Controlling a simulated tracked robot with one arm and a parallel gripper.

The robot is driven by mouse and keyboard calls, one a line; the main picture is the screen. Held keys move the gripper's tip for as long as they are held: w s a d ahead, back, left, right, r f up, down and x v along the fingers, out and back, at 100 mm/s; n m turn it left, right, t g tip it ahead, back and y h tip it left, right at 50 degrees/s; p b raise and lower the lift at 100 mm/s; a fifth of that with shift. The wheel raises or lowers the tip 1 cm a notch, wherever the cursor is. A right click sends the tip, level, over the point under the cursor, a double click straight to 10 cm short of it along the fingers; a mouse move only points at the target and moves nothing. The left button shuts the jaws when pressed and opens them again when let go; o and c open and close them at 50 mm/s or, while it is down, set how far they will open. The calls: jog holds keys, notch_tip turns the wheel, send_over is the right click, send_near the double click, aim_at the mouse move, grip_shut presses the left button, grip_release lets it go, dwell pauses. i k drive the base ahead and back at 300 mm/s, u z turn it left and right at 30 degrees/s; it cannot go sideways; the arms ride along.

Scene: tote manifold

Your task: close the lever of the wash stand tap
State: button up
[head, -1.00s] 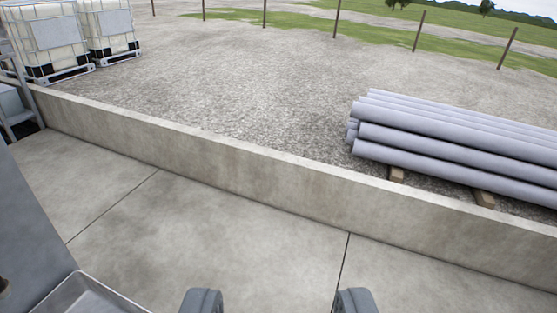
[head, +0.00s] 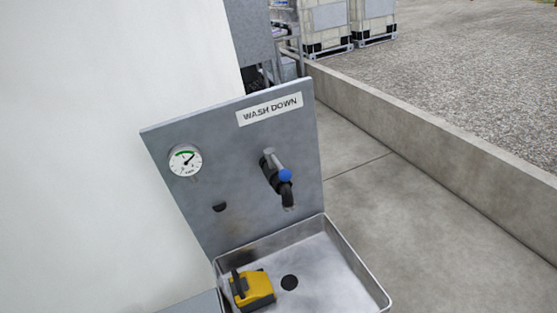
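The wash stand (head: 225,130) is a grey back panel above a metal basin, in the middle of the head view. Its tap (head: 287,192) is dark and sticks out from the panel, with its spout end over the basin. The lever (head: 276,162) is a grey bar on the tap, sloping down to the right to a blue end (head: 285,174). Nothing touches the lever. My gripper is out of the picture, so its opening does not show.
A "WASH DOWN" sign (head: 270,109) and a gauge (head: 185,160) are on the panel. A yellow and black object (head: 254,289) lies in the basin (head: 345,265). A white wall (head: 90,150) stands left. Concrete floor (head: 400,225) is clear to the right, up to a low wall (head: 440,140).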

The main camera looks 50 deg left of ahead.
aim_at(284, 175)
jog(key=z, duration=0.45)
jog(key=k, duration=1.1)
jog(key=u, duration=0.8)
jog(key=i, duration=1.5)
